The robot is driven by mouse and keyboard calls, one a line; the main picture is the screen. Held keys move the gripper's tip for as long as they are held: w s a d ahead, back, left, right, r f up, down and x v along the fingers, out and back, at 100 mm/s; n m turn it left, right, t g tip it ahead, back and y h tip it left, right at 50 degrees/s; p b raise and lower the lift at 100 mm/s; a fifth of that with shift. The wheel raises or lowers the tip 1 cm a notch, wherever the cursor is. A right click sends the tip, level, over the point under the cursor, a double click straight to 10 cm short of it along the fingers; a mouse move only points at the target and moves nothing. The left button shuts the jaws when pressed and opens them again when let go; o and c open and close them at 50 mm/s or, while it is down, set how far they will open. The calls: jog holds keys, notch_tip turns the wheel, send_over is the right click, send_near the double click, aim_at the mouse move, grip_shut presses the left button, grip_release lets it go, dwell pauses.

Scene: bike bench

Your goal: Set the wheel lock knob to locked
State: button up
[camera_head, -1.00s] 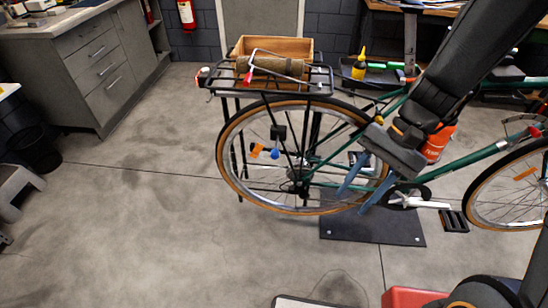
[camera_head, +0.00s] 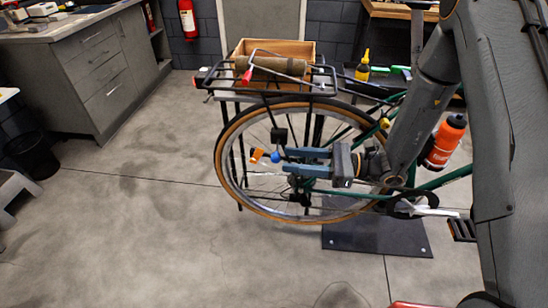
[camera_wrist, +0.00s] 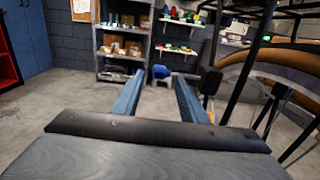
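The knob's turn position is too small to read.
The bike's rear rack (camera_head: 318,88) carries a wooden crate (camera_head: 297,48). A dark stand plate (camera_head: 375,237) lies under the bike. An orange bottle (camera_head: 446,142) is close to my arm. The floor left of the wheel (camera_head: 130,225) is clear, with grey cabinets (camera_head: 105,70) behind.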

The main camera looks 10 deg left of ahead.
aim_at(274, 158)
jog(key=a, duration=0.3)
jog(key=a+p, duration=0.1)
jog(key=a, duration=0.1)
jog(key=shift+s+a, duration=0.2)
jog(key=shift+a, duration=0.2)
jog(key=shift+c, duration=0.3)
grip_shut()
